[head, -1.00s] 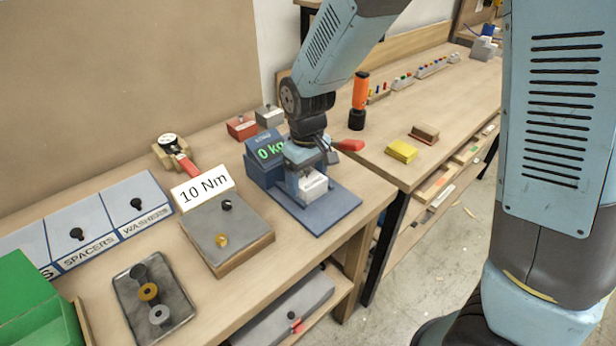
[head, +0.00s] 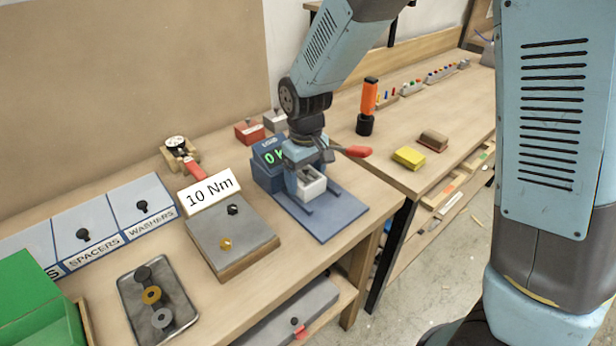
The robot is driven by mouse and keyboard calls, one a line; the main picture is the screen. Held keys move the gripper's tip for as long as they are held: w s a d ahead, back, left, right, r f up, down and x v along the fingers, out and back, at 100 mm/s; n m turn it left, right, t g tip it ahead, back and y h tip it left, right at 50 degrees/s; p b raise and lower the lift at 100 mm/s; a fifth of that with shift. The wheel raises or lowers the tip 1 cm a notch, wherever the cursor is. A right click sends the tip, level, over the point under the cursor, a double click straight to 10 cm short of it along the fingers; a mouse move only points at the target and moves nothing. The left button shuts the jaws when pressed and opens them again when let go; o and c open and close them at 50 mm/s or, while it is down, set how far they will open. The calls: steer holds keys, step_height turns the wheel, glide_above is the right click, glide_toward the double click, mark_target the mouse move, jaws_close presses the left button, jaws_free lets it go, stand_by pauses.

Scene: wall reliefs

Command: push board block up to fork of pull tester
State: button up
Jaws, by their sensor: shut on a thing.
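The pull tester is a blue stand with a flat blue base plate (head: 335,217) and a display box (head: 268,172) showing green digits, partly hidden by my arm. A small light-grey block (head: 312,189), which looks like the board block, sits on the base plate close to the display box. My gripper (head: 308,178) points down from above and is shut on this block. The fork is hidden behind my gripper, so I cannot tell whether the block touches it. A red-handled lever (head: 354,151) sticks out to the right of my gripper.
Left of the tester is a grey plate (head: 232,238) with a "10 Nm" sign (head: 210,191). A dial gauge (head: 177,146) and red and grey blocks stand behind. An orange-handled tool (head: 369,100) and a yellow block (head: 409,157) are on the right-hand bench. The front of the base plate is clear.

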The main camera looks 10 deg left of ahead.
steer(key=o, duration=1.1)
steer(key=shift+w+a, duration=0.1)
step_height(320, 180, up, 14)
steer(key=shift+f, duration=0.15)
steer(key=s+d+r+m+t, duration=0.1)
steer(key=s+d+r+m, duration=0.15)
steer(key=d, duration=0.55)
steer(key=s+d+r+m+t+y, duration=0.15)
steer(key=d+r, duration=0.25)
steer(key=d, duration=0.5)
steer(key=s+d+r+m+t+h, duration=0.1)
steer(key=d+r+m, duration=0.2)
steer(key=d, duration=0.5)
steer(key=s+d+m, duration=0.1)
steer(key=s+d, duration=0.1)
steer(key=s+d+t, duration=0.1)
steer(key=s+d, duration=0.2)
steer(key=s+d+m+t, duration=0.1)
steer(key=s+d, duration=0.1)
steer(key=shift+s+d+r+m, duration=0.2)
steer(key=shift+d+r+m, duration=0.05)
steer(key=shift+d+m, duration=0.1)
